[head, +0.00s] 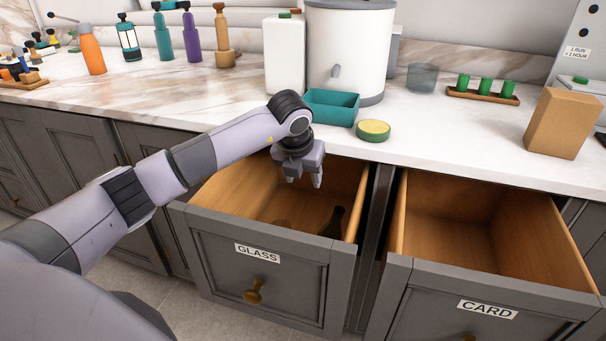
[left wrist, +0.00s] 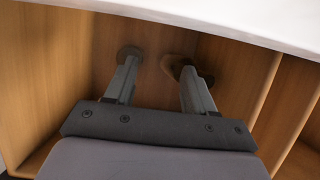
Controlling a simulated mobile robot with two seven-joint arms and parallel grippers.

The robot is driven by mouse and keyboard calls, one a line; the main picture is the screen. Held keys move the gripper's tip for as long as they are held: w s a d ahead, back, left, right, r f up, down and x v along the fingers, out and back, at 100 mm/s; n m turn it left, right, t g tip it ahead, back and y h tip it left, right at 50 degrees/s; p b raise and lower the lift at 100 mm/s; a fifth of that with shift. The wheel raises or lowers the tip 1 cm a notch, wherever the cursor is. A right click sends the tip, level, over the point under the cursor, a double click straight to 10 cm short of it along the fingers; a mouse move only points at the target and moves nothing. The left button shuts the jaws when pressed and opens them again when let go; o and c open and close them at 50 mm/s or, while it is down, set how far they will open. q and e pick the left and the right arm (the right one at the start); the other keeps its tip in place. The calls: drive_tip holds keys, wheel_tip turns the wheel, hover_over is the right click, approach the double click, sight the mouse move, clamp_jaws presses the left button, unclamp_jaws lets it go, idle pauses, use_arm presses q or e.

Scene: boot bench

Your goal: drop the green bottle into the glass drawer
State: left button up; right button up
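The glass drawer (head: 275,240), labelled GLASS, is pulled open, and its wooden inside shows. A dark bottle (head: 333,222) is inside it near the right wall; its green colour is hard to make out, and its lower part is hidden by the drawer front. My left gripper (head: 304,181) points down over the drawer, above and left of the bottle and apart from it. In the left wrist view the two fingers (left wrist: 160,80) are spread with nothing between them. Dark patches lie near the fingertips there; I cannot tell whether they are shadows. My right gripper is not in view.
The card drawer (head: 480,228) beside it is open and looks empty. The counter edge runs close behind my gripper.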

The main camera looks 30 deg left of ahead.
use_arm(q)
drive_tip(key=p+v, duration=0.1)
drive_tip(key=v, duration=1.2)
